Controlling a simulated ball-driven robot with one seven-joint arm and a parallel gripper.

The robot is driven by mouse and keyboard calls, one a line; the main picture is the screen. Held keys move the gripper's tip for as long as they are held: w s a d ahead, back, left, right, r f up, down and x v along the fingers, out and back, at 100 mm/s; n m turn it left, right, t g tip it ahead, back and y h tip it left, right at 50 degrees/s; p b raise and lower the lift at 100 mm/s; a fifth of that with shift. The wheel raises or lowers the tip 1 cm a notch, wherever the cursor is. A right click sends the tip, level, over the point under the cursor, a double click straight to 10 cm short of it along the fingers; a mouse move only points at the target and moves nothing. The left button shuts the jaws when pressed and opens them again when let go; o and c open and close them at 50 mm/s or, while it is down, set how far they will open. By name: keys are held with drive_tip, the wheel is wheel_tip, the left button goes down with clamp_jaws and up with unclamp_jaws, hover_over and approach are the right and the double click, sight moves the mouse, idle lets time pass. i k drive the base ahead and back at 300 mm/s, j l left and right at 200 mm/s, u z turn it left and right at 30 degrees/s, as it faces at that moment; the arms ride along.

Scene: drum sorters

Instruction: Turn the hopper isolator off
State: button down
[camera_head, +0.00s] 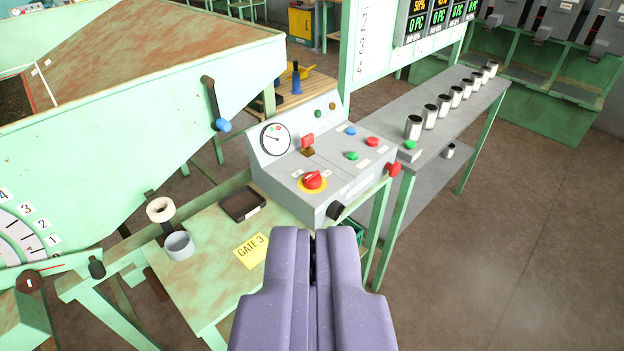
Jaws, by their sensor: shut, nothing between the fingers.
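A grey control console (290,200) stands on the green bench. On its sloping top, near the left front, is a red rotary knob on a yellow disc (313,181), which looks like an isolator switch. Its label is too small to read, and I cannot tell its setting. A red-topped switch (307,141) sits behind it. My gripper (316,232) is shut and empty. In the picture its fingertips are just below the console's front edge, apart from the rotary knob.
A red mushroom button (394,169) and a black knob (336,210) stick out from the console. A blue-knobbed lever (222,125) hangs on the hopper.

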sight(311, 181)
drive_tip(key=i, duration=1.65)
